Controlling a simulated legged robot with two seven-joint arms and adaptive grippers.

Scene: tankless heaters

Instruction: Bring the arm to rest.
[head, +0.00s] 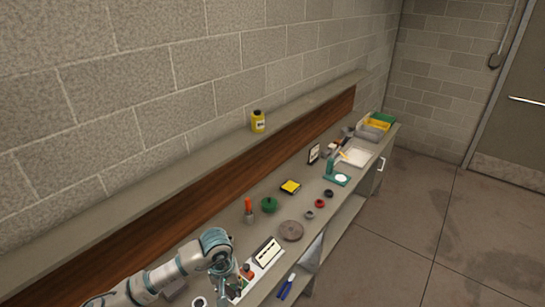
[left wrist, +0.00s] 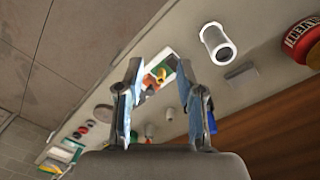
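My left arm (head: 150,284) comes in from the lower left of the head view and bends down at a teal-ringed joint over the near end of the workbench (head: 262,222). In the left wrist view my left gripper (left wrist: 160,66) has its two fingers spread apart, with nothing held between them. A white tray with small coloured parts (left wrist: 160,72) shows beyond the gap between the fingers, apart from them. My right gripper is in neither view.
The bench holds a white panel (head: 265,252), a round brown disc (head: 291,231), a green round part (head: 269,204), an orange-handled tool (head: 248,208) and bins (head: 374,124) at the far end. A yellow bottle (head: 258,121) stands on the ledge. Floor at right is clear.

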